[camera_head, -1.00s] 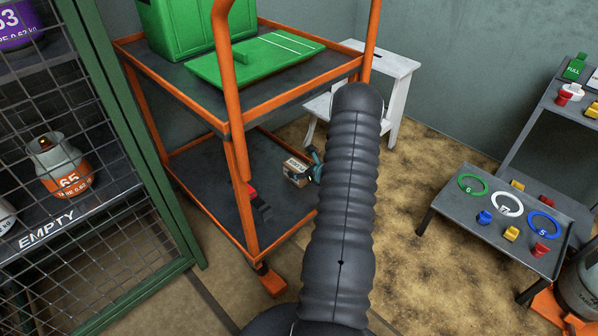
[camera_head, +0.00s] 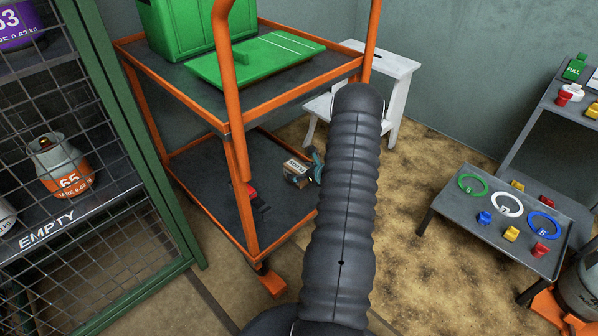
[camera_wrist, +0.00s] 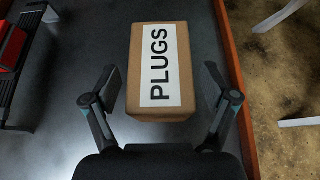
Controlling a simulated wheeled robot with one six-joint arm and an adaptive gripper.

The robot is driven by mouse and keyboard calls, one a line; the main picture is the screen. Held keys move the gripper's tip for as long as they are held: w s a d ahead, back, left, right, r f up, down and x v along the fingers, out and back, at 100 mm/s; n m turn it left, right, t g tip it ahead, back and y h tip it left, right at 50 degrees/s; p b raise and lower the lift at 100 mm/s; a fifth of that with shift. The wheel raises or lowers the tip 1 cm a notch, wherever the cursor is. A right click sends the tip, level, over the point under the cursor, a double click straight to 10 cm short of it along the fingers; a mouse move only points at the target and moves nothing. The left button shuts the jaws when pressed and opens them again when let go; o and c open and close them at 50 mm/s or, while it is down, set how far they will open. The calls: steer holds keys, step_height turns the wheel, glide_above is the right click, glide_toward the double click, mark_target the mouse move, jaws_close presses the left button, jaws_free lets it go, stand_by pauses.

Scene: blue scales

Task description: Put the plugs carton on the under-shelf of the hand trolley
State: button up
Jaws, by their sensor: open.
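The plugs carton (camera_wrist: 138,92) is a small brown box with a white label reading PLUGS. It rests on the dark under-shelf (camera_wrist: 90,120) of the orange-framed hand trolley. In the head view the carton (camera_head: 297,172) sits near the under-shelf's right side, on the bare grey panel (camera_head: 205,165). My gripper (camera_wrist: 165,90) is open in the wrist view, with one finger on each side of the carton's near end and gaps between fingers and box. In the head view only a small part of my gripper (camera_head: 317,165) shows beside the carton; my arm hides the rest.
A red and black item (camera_head: 252,194) lies on the under-shelf's near-left part. The trolley's upper shelf holds a green crate (camera_head: 185,35) and a green board (camera_head: 255,60). A white step stool (camera_head: 385,65) stands behind. A mesh cage (camera_head: 90,150) stands left.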

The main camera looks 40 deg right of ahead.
steer(key=v, duration=1.1)
steer(key=shift+s+r, duration=0.15)
steer(key=shift+s, duration=0.15)
steer(key=shift+d, duration=0.1)
steer(key=s+a+n+y, duration=0.1)
steer(key=a, duration=0.1)
steer(key=s+a+f+n+g+y, duration=0.1)
steer(key=a+n, duration=0.1)
steer(key=s+a+n+g+y, duration=0.1)
steer(key=a, duration=0.1)
steer(key=shift+s+a+f+n, duration=0.2)
steer(key=shift+a+f+n, duration=0.1)
steer(key=shift+a+f, duration=0.1)
steer(key=s+a+r+n+g+h, duration=0.1)
steer(key=s+a+r+n, duration=0.4)
steer(key=a+r+n, duration=0.5)
steer(key=s+a+r+n+g+h, duration=0.1)
steer(key=s+a+r+n, duration=0.4)
steer(key=a+r+n, duration=0.5)
steer(key=s+a+r+n+g+h, duration=0.2)
steer(key=s+a+r+n, duration=0.4)
steer(key=a+r+n, duration=0.4)
steer(key=a+r, duration=0.3)
steer(key=r, duration=0.3)
steer(key=shift+a+g+p, duration=0.3)
steer(key=shift+a+p, duration=0.05)
steer(key=shift+a, duration=0.05)
steer(key=shift+r, duration=0.1)
